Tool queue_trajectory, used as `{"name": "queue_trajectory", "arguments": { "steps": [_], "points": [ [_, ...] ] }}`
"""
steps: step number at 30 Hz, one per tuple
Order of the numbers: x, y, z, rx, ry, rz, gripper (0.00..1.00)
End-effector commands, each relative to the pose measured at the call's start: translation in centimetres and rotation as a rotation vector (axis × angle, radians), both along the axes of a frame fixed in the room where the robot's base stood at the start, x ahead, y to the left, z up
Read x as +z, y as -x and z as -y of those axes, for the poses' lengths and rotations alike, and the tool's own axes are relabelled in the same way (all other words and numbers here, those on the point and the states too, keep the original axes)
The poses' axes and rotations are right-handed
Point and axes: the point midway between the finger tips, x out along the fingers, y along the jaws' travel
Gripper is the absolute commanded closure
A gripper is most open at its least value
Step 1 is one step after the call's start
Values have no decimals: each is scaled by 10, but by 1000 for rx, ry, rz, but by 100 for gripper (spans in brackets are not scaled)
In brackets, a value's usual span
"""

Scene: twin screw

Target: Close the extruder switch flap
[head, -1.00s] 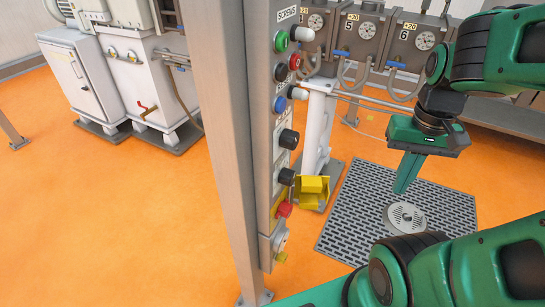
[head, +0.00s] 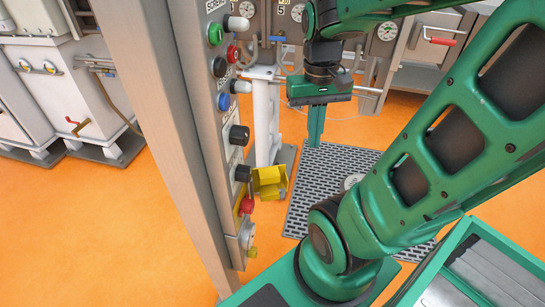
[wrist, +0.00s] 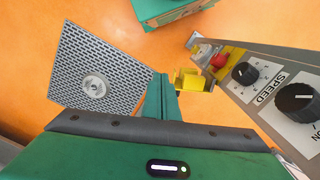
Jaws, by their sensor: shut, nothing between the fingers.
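The yellow flap (head: 271,182) sticks out from the lower part of the control panel (head: 230,155), standing open beside a red knob (head: 246,205). In the wrist view the flap (wrist: 190,80) also shows, next to the red knob (wrist: 220,61). My gripper (head: 315,140) is shut and empty, pointing down. In the head view it is to the right of the flap and a little higher in the picture, apart from it. In the wrist view the green fingers (wrist: 162,92) end just left of the flap.
The panel sits on a grey post (head: 165,130) and carries several knobs and buttons. A floor grate (head: 325,170) lies right of the flap. Machines with gauges (head: 385,32) stand behind. Orange floor (head: 140,220) is free at left.

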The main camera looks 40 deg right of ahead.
Motion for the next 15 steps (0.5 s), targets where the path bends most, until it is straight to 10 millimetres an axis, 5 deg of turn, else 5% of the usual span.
{"name": "queue_trajectory", "arguments": {
  "steps": [8, 15],
  "points": [
    [-16, -90, 14, 89, -13, -84, 100],
    [-53, -161, 18, 166, -52, -140, 100]
  ]
}}
